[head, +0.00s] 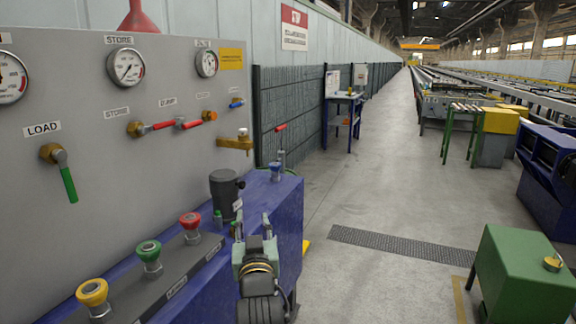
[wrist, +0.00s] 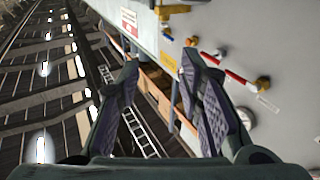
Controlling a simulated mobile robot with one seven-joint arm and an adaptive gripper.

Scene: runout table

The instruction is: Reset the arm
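My gripper (head: 252,226) is in the lower middle of the head view, in front of the blue cabinet (head: 290,205) and to the right of the row of knobs. In the wrist view my gripper (wrist: 165,95) has its two fingers well apart, with nothing between them. It touches nothing that I can see. The wrist view looks past the fingers at the grey panel (wrist: 270,50) and the roof beams.
The grey panel (head: 90,110) carries gauges, a green-handled LOAD valve (head: 66,178) and red-handled valves. Yellow (head: 94,294), green (head: 150,255) and red (head: 191,224) knobs stand below it. A green box (head: 525,275) stands at right. The floor aisle (head: 375,185) is clear.

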